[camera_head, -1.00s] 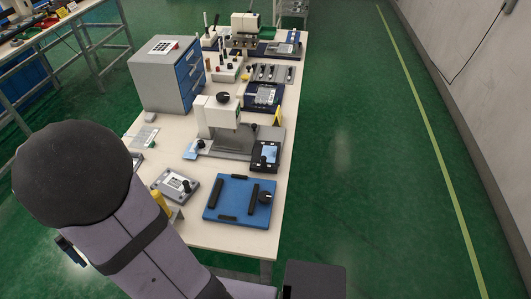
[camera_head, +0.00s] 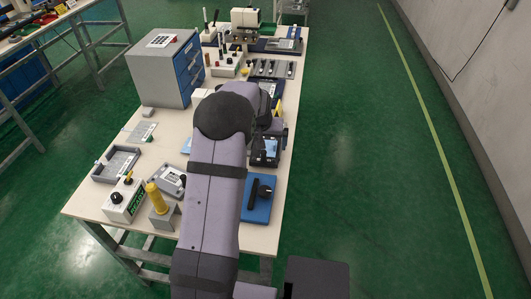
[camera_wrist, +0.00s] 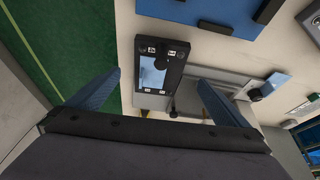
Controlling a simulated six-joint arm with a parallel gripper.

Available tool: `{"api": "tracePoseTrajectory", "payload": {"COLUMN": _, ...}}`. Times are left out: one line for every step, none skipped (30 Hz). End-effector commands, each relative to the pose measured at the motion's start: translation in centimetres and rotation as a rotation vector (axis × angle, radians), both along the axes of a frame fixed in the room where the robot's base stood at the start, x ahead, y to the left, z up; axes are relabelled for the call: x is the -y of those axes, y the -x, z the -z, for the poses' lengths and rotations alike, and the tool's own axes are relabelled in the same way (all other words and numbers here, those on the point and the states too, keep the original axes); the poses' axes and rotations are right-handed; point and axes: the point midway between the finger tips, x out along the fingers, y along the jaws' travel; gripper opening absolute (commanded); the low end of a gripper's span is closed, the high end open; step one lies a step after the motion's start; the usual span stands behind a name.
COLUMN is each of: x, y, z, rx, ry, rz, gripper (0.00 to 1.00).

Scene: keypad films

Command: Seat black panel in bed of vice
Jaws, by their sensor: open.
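The black panel, with a pale blue window and small white marks, lies on the table near its right edge in the head view (camera_head: 266,152). In the wrist view, the panel (camera_wrist: 174,74) lies between the two spread blue fingers of my gripper (camera_wrist: 159,79). My gripper is open above it, with no clear contact. What seems to be the vice, a blue plate with black bars and a black knob, is in front of the panel in the head view (camera_head: 262,211); my arm hides its left part. The plate's edge also shows in the wrist view (camera_wrist: 190,12).
A grey drawer cabinet (camera_head: 163,70) stands at the back left. A grey tray (camera_head: 117,163), a box with a black knob (camera_head: 124,199) and a yellow-topped post (camera_head: 157,198) are left of my arm. A grey machine base (camera_wrist: 205,75) adjoins the panel.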

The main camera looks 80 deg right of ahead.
Motion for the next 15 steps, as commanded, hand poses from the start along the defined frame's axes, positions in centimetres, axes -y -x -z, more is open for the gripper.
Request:
{"api": "tracePoseTrajectory", "payload": {"x": 0.1, "y": 0.3, "z": 0.0, "rx": -0.001, "ry": 0.002, "rz": 0.006, "gripper": 1.00}}
{"api": "tracePoseTrajectory", "payload": {"x": 0.2, "y": 0.4, "z": 0.0, "rx": 0.000, "ry": 0.003, "rz": 0.008, "gripper": 1.00}}
{"api": "tracePoseTrajectory", "payload": {"x": 0.2, "y": 0.4, "z": 0.0, "rx": -0.001, "ry": 0.003, "rz": 0.008, "gripper": 1.00}}
{"api": "tracePoseTrajectory", "payload": {"x": 0.2, "y": 0.4, "z": 0.1, "rx": -0.001, "ry": 0.003, "rz": 0.008, "gripper": 1.00}}
{"api": "tracePoseTrajectory", "payload": {"x": 0.2, "y": 0.4, "z": 0.1, "rx": 0.000, "ry": 0.003, "rz": 0.008, "gripper": 1.00}}
{"api": "tracePoseTrajectory", "payload": {"x": 0.3, "y": 0.4, "z": 0.2, "rx": 0.000, "ry": 0.002, "rz": 0.007, "gripper": 1.00}}
{"api": "tracePoseTrajectory", "payload": {"x": 0.3, "y": 0.4, "z": 0.4, "rx": 0.000, "ry": 0.001, "rz": 0.007, "gripper": 1.00}}
{"api": "tracePoseTrajectory", "payload": {"x": 0.4, "y": 0.4, "z": 0.6, "rx": 0.000, "ry": 0.000, "rz": 0.007, "gripper": 1.00}}
{"api": "tracePoseTrajectory", "payload": {"x": 0.5, "y": 0.3, "z": 0.9, "rx": -0.001, "ry": -0.001, "rz": 0.007, "gripper": 1.00}}
{"api": "tracePoseTrajectory", "payload": {"x": 0.5, "y": 0.3, "z": 1.1, "rx": -0.001, "ry": -0.001, "rz": 0.007, "gripper": 1.00}}
{"api": "tracePoseTrajectory", "payload": {"x": 0.6, "y": 0.3, "z": 1.3, "rx": -0.001, "ry": -0.001, "rz": 0.007, "gripper": 1.00}}
{"api": "tracePoseTrajectory", "payload": {"x": 0.8, "y": 0.3, "z": 1.5, "rx": -0.001, "ry": -0.001, "rz": 0.006, "gripper": 1.00}}
{"api": "tracePoseTrajectory", "payload": {"x": 0.8, "y": 0.3, "z": 1.7, "rx": -0.001, "ry": 0.001, "rz": 0.006, "gripper": 1.00}}
{"api": "tracePoseTrajectory", "payload": {"x": 0.9, "y": 0.3, "z": 1.8, "rx": -0.001, "ry": 0.002, "rz": 0.006, "gripper": 1.00}}
{"api": "tracePoseTrajectory", "payload": {"x": 1.0, "y": 0.3, "z": 1.9, "rx": -0.001, "ry": 0.002, "rz": 0.006, "gripper": 1.00}}
